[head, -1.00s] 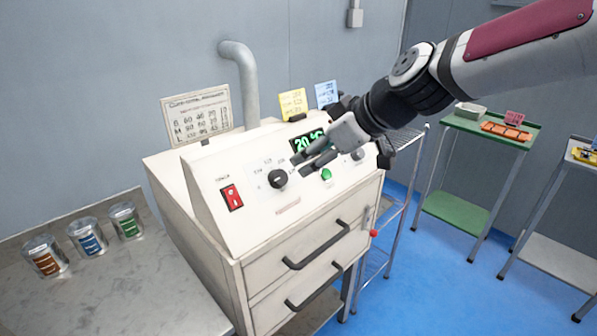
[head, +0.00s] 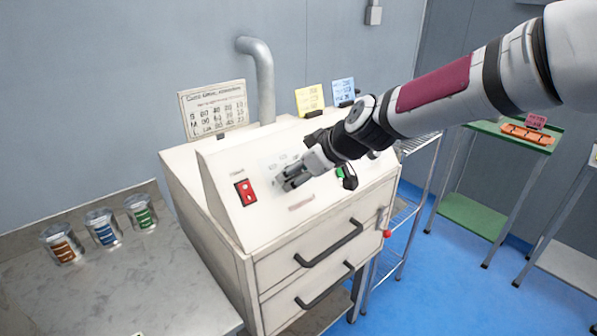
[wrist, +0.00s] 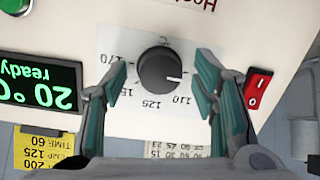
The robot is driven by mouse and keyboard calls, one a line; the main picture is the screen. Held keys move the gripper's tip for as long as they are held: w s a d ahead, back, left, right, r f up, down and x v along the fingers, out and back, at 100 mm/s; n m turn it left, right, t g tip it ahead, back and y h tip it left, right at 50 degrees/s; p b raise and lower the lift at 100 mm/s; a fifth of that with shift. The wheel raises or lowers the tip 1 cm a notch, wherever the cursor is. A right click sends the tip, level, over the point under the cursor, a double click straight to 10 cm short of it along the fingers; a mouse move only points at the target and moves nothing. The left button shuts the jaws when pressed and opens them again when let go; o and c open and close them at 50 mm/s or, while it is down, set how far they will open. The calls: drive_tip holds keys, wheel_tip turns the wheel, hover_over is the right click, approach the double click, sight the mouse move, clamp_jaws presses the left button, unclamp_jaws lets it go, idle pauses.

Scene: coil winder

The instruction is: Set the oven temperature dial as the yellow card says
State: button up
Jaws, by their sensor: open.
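The temperature dial (wrist: 158,69) is a dark round knob on a white scale plate in the wrist view. My gripper (wrist: 160,88) is open, with one finger on each side of the dial and gaps between. In the head view my gripper (head: 290,180) is at the oven's sloped panel (head: 222,170) and hides the dial.
The red power switch (wrist: 258,88) is close beside one finger. The display (wrist: 38,84) reads 20 °C ready. A green button (wrist: 14,5) is at the corner. Several tins (head: 103,228) stand left.

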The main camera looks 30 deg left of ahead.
drive_tip(key=c, duration=1.2)
drive_tip(key=shift+o, duration=0.2)
drive_tip(key=shift+m, duration=0.4)
drive_tip(key=m+b, duration=0.1)
drive_tip(key=m, duration=0.2)
drive_tip(key=shift+f+m, duration=0.1)
drive_tip(key=shift+m, duration=0.2)
drive_tip(key=m+y, duration=0.1)
drive_tip(key=m, duration=0.3)
drive_tip(key=shift+m+g, duration=0.3)
drive_tip(key=m, duration=0.4)
drive_tip(key=shift+y, duration=0.3)
drive_tip(key=shift+d+m, duration=0.1)
drive_tip(key=shift+m, duration=2)
